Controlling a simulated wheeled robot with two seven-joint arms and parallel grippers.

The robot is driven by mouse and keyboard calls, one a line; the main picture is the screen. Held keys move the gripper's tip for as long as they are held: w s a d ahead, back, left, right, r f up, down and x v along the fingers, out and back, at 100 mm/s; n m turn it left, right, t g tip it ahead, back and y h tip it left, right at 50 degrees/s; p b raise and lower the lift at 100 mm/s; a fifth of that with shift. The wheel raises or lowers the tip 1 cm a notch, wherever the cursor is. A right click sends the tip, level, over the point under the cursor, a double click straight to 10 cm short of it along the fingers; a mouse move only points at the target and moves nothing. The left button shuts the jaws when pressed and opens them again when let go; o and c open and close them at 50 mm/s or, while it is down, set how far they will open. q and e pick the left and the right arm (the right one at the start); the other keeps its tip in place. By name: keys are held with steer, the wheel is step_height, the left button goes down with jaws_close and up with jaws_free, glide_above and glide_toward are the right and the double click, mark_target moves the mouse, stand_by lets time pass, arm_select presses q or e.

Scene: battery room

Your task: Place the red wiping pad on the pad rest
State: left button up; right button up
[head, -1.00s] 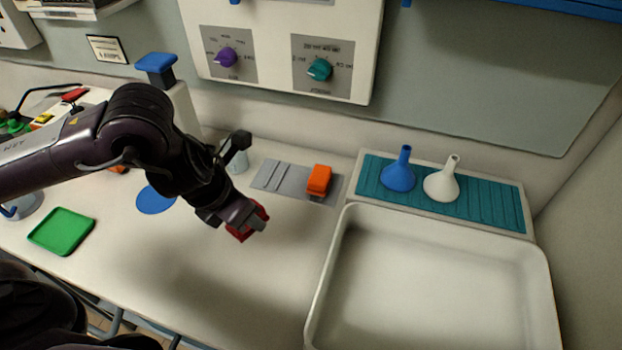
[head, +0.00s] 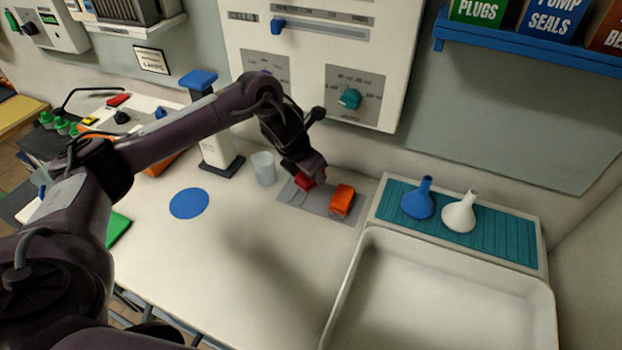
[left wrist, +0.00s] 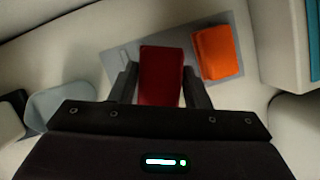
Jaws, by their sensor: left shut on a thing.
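The red wiping pad (head: 306,183) is between the fingers of my left gripper (head: 311,178), which is shut on it. The pad also shows in the left wrist view (left wrist: 161,76), with a finger on each side. It is over the left part of the grey pad rest (head: 316,205). I cannot tell whether the pad touches the rest. An orange pad (head: 342,200) sits on the right part of the rest, beside the red one with a gap between. The rest also shows in the left wrist view (left wrist: 122,54). My right gripper is not in view.
A clear cup (head: 264,168) stands just left of the rest. A large white basin (head: 372,240) is at the right, with blue (head: 418,203) and white (head: 460,214) funnels on a teal mat behind it. A blue disc (head: 189,203) lies on the counter. The counter's front middle is clear.

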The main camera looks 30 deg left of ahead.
mark_target(310, 194)
arm_select(q)
step_height(310, 194, down, 4)
steer(key=shift+s+r+p, duration=0.1)
steer(key=shift+r+p, duration=0.05)
steer(key=shift+p, duration=0.35)
steer(key=shift+w+f+p, duration=0.2)
steer(key=shift+p, duration=0.15)
steer(key=shift+w+f, duration=0.1)
steer(key=shift+f, duration=0.1)
steer(key=shift+f+b, duration=0.25)
steer(key=shift+b, duration=0.1)
steer(key=o, duration=1)
steer(key=shift+a, duration=0.1)
steer(key=shift+c, duration=0.2)
steer(key=shift+r, duration=0.1)
